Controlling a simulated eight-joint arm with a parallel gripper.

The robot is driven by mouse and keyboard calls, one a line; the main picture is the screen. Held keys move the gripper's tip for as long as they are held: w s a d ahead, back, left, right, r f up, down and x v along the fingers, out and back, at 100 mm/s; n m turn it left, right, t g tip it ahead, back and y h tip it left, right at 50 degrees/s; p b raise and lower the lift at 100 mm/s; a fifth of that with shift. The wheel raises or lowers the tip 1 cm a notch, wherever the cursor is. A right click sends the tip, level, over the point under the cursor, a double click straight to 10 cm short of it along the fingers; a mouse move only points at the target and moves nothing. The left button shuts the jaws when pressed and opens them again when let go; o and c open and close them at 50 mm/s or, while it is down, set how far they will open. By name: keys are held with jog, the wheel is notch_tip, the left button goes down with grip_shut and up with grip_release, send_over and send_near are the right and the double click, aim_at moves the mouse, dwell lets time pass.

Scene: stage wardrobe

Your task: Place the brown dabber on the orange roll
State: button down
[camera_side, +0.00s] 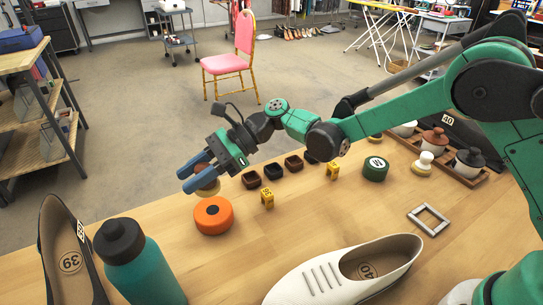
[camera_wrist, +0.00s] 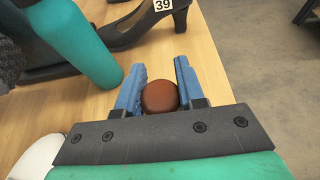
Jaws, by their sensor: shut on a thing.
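My gripper (camera_side: 190,178) is shut on the brown dabber (camera_wrist: 160,97). Its round brown knob sits between the blue fingers in the wrist view. The roll is not visible in the wrist view.
Yellow numbered markers (camera_side: 267,199) and small dark trays (camera_side: 272,171) stand right of the roll. A green roll (camera_side: 375,169) is farther right. A teal bottle (camera_side: 145,268), a black shoe (camera_side: 69,255) and a white shoe (camera_side: 345,272) stand in front. The table's far edge is close behind the gripper.

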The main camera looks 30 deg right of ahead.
jog(key=shift+f, duration=2.6)
jog(key=shift+f, duration=0.15)
jog(key=c, duration=0.5)
grip_release()
jog(key=shift+c, duration=0.2)
